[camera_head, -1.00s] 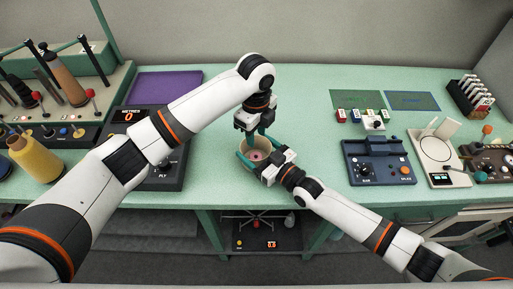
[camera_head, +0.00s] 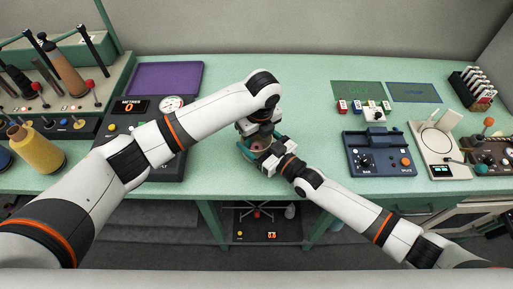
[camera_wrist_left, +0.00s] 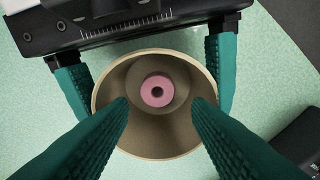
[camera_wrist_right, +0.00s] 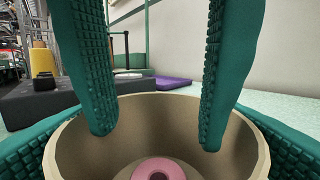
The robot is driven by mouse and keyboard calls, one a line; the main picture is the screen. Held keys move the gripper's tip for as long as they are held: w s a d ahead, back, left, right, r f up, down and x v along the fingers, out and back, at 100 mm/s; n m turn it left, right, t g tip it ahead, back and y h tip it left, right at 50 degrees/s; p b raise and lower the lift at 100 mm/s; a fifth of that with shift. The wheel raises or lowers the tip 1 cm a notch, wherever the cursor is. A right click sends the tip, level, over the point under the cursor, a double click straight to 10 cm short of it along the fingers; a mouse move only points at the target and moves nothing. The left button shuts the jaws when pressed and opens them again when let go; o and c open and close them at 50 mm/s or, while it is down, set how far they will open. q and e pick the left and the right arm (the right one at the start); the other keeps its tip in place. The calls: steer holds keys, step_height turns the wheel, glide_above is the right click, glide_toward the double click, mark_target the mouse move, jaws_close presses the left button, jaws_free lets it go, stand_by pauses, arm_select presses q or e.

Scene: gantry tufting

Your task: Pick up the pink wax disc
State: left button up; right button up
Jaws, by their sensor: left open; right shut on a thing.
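The pink wax disc (camera_wrist_left: 157,90), a ring with a dark centre hole, lies on the bottom of a round beige bowl (camera_wrist_left: 105,95). It also shows low in the right wrist view (camera_wrist_right: 158,170). My right gripper (camera_head: 261,144) is shut on the bowl, one teal finger on each side of its outer wall. My left gripper (camera_wrist_right: 156,138) is open and points down at the bowl's opening. Its fingertips are apart, either side of the disc and not touching it; their exact depth is unclear. In the head view my left arm hides much of the bowl.
A dark control box with a gauge (camera_head: 172,103) stands left of the bowl, partly behind my left arm. A purple pad (camera_head: 165,76) lies behind it. A blue splicer box (camera_head: 378,155) stands to the right. The green tabletop (camera_head: 310,110) behind the bowl is clear.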

mark_target(257, 145)
arm_select(q)
step_height(257, 145, down, 4)
steer(key=shift+s+r, duration=0.1)
arm_select(e)
steer(key=shift+s+r, duration=0.1)
steer(key=shift+s, duration=0.1)
arm_select(q)
steer(key=shift+f, duration=0.35)
steer(key=shift+w+f, duration=0.3)
arm_select(e)
steer(key=shift+w, duration=0.2)
arm_select(q)
steer(key=shift+r, duration=0.1)
steer(key=c, duration=0.8)
arm_select(e)
steer(key=shift+f, duration=0.2)
steer(key=o, duration=0.9)
arm_select(q)
steer(key=shift+o, duration=0.2)
step_height(257, 145, up, 10)
arm_select(e)
steer(key=shift+o, duration=0.2)
